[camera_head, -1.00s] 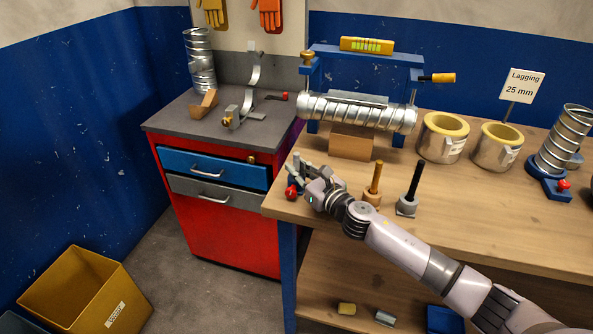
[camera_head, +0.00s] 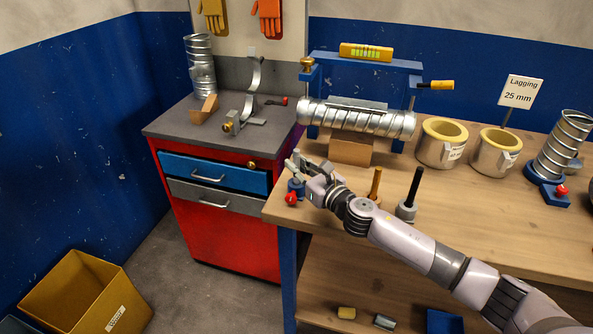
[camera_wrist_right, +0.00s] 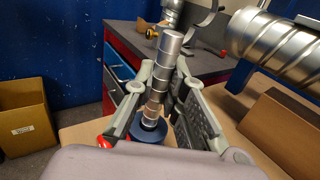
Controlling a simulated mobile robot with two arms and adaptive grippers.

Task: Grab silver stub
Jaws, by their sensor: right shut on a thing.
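The silver stub (camera_wrist_right: 160,75) is a shiny ribbed metal cylinder, upright between the fingers of my right gripper (camera_wrist_right: 157,92) in the right wrist view. The gripper is shut on it. Below the stub is a round blue holder (camera_wrist_right: 148,130); I cannot tell whether the stub still sits in it. In the head view my right gripper (camera_head: 307,166) is over the bench's left front corner, above the blue holder (camera_head: 297,188) with its red knob (camera_head: 291,199). There the fingers mostly hide the stub. My left gripper is not in view.
A brown post (camera_head: 375,184) and a black-handled post (camera_head: 412,190) stand just right of my gripper. A spiral duct (camera_head: 358,117) lies behind on a wooden block (camera_head: 350,150). A red cabinet (camera_head: 235,235) stands left, with a yellow bin (camera_head: 85,295) on the floor.

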